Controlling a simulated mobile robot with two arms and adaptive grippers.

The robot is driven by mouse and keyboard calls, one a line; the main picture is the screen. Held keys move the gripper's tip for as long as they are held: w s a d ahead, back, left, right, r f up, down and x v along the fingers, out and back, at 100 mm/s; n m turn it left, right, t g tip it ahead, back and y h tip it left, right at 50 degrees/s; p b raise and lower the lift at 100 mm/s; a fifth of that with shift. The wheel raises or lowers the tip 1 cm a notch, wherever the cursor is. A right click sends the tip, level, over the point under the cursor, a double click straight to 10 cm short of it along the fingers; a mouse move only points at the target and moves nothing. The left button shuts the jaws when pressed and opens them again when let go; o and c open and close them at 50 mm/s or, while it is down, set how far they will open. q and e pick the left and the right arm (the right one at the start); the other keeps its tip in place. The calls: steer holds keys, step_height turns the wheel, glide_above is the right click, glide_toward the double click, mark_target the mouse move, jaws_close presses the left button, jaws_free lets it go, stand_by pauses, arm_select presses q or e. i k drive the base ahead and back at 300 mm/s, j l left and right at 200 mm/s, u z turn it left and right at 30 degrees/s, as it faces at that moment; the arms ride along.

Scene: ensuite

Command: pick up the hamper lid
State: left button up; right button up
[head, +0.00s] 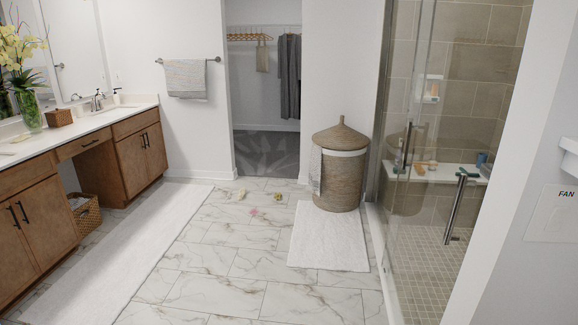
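The wicker hamper (338,185) stands upright against the white wall, left of the glass shower. Its conical woven lid (340,133) sits on top, with a small knob at the peak. A white liner band shows just under the lid. A grey-white cloth (315,170) hangs down the hamper's left side from near the lid's edge. Neither of my grippers is in view.
A white mat (328,245) lies before the hamper and a long white rug (120,250) runs along the vanity (125,155). Small items (252,211) lie on the tiled floor. The glass shower door (430,200) is at right. The middle floor is mostly clear.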

mark_target(341, 136)
steer(key=i+z, duration=0.1)
steer(key=i, duration=1)
steer(key=i+j+z, duration=0.15)
steer(key=i, duration=0.95)
steer(key=i+z, duration=0.1)
steer(key=i, duration=2.05)
